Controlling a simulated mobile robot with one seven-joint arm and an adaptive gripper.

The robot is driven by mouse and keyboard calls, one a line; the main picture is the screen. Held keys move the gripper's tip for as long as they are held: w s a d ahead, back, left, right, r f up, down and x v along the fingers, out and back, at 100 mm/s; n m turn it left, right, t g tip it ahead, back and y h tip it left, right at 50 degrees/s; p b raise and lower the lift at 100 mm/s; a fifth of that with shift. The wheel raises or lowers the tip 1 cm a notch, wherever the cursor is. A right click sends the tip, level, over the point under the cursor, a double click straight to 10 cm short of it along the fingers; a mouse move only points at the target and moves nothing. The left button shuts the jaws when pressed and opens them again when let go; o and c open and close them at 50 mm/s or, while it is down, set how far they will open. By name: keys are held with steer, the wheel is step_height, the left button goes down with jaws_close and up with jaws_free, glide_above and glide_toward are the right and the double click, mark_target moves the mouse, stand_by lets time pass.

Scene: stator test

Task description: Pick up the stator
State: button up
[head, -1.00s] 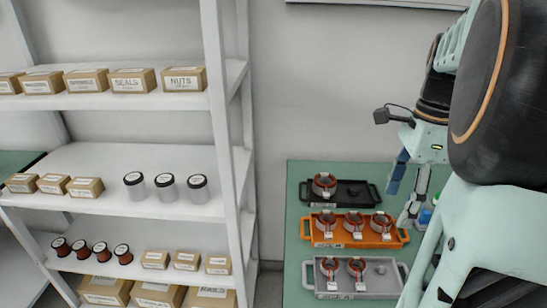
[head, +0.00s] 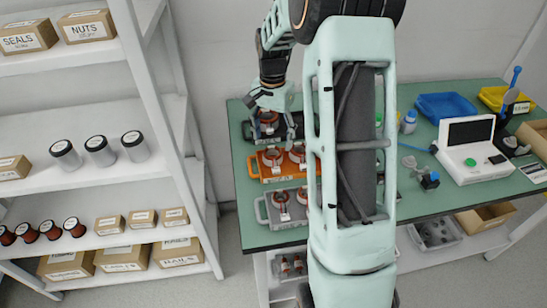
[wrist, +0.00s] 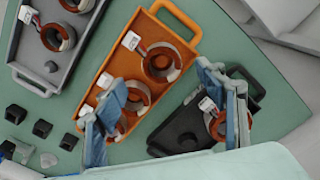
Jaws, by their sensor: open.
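The stators are copper-and-grey rings with white tags, lying in three trays. In the wrist view the orange tray (wrist: 111,68) holds one stator (wrist: 160,62) near its handle and another (wrist: 135,97) beside the left finger. The black tray (wrist: 180,125) has one stator (wrist: 218,122), partly hidden by the right finger. The grey tray (wrist: 30,72) holds two, one being this stator (wrist: 57,37). My gripper (wrist: 168,118) is open and empty, its fingers spread above the black and orange trays. In the head view my gripper (head: 272,112) is over the black tray's end.
The green table (head: 243,175) also carries a white device with a screen (head: 468,150), a blue bin (head: 445,106) and a yellow bin (head: 503,99). White shelves (head: 100,170) with boxes, jars and spools stand at the left. My arm hides the table's middle.

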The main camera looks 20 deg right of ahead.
mark_target(272, 151)
steer(key=shift+a+f, duration=0.1)
steer(key=shift+f, duration=3.1)
steer(key=shift+c, duration=0.6)
steer(key=shift+w, duration=0.1)
steer(key=c, duration=1.5)
steer(key=shift+o, duration=0.2)
steer(key=shift+r, duration=0.1)
